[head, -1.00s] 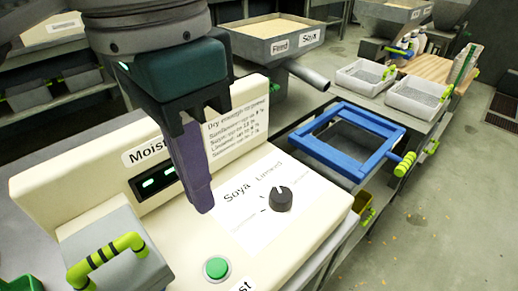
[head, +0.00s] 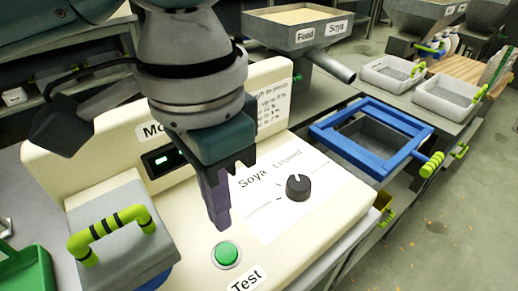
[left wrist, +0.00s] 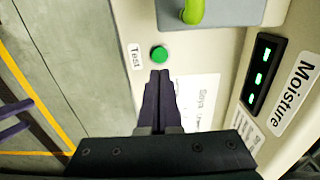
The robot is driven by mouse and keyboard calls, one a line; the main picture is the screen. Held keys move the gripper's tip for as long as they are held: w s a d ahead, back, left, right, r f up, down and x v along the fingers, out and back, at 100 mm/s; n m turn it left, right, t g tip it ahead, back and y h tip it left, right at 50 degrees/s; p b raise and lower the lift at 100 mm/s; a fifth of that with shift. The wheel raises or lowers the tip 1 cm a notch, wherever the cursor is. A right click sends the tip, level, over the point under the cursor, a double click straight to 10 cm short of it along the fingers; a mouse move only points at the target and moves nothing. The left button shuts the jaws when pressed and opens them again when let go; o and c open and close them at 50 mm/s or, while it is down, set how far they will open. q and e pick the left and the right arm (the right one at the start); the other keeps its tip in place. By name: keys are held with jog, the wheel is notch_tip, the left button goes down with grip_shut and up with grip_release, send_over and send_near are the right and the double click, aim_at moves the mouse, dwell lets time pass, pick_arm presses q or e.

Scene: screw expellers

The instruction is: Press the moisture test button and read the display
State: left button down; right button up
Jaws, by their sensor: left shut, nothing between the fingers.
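The cream moisture tester (head: 190,235) stands on the bench. Its round green test button (head: 227,254) sits at the front above the "Test" label, and also shows in the left wrist view (left wrist: 159,54). The dark display (head: 165,158) is partly hidden by my arm in the head view; in the left wrist view the display (left wrist: 262,73) shows green bar-like marks, no readable number. My left gripper (head: 222,227) is shut and empty, pointing down, its tips just behind the button. In the left wrist view the tips (left wrist: 160,76) appear close to the button, apart from it in the picture.
A black knob (head: 298,187) stands right of my gripper, by the Soya and Linseed labels. A grey lid with a lime handle (head: 112,228) is at left. A blue frame (head: 372,135), white trays (head: 450,98) and a feed hopper (head: 296,27) lie beyond.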

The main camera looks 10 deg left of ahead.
aim_at(221, 252)
pick_arm(q)
notch_tip(221, 252, down, 7)
jog(key=shift+r+b, duration=0.1)
jog(key=shift+b, duration=0.55)
jog(key=shift+f+p, duration=0.3)
jog(key=shift+f, duration=0.35)
jog(key=shift+a+f, duration=0.15)
jog(key=shift+f, duration=0.15)
jog(key=shift+a+f, duration=0.15)
jog(key=shift+f, duration=0.1)
notch_tip(221, 252, up, 6)
jog(key=p, duration=0.7)
jog(key=shift+w+r, duration=0.1)
jog(key=shift+r, duration=0.15)
notch_tip(221, 252, up, 9)
jog(key=shift+d+p, duration=0.3)
jog(key=shift+p, duration=0.05)
